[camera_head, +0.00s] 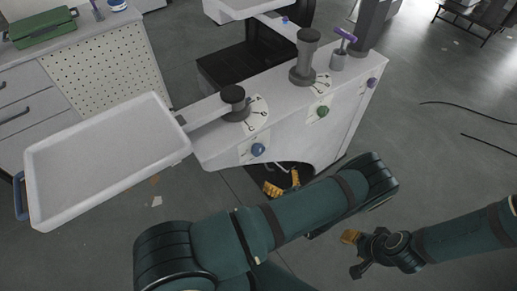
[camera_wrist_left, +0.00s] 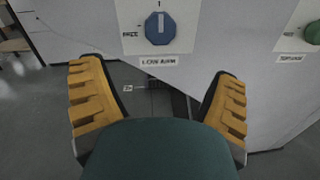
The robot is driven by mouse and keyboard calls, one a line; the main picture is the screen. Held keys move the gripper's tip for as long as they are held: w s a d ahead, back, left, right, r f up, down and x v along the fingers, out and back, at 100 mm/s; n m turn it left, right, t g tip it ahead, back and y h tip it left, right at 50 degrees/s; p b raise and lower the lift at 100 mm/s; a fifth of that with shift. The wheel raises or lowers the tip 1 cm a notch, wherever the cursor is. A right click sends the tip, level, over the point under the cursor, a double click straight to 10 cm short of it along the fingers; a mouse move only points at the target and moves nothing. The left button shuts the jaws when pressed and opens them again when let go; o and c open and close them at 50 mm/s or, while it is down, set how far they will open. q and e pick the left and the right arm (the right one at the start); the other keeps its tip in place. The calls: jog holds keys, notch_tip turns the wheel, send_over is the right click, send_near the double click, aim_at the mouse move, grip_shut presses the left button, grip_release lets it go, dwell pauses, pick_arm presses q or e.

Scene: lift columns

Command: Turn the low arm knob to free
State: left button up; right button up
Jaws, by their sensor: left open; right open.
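The low arm knob (camera_wrist_left: 160,28) is a blue round knob on a white plate, with a LOW ARM label under it. Its pale pointer line stands upright, towards the mark at the top; the word FREE is to its left. The knob also shows in the head view (camera_head: 258,150), on the front of the pale column body. My left gripper (camera_wrist_left: 157,72) is open and empty, its two yellow fingers spread below the knob and apart from it. In the head view my left gripper (camera_head: 282,184) is partly hidden by my arm. My right gripper (camera_head: 352,254) is open, low at the right.
A green knob (camera_head: 322,112) and a purple knob (camera_head: 372,82) sit further right on the same body. A white tray (camera_head: 110,215) on an arm extends left, with a dark round joint (camera_head: 233,95) above the blue knob. A cabinet (camera_head: 95,60) with a green box (camera_head: 42,28) stands behind.

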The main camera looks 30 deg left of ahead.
aim_at(260, 153)
pick_arm(q)
jog(key=x, duration=1.3)
jog(key=shift+a, duration=0.25)
jog(key=c, duration=1.2)
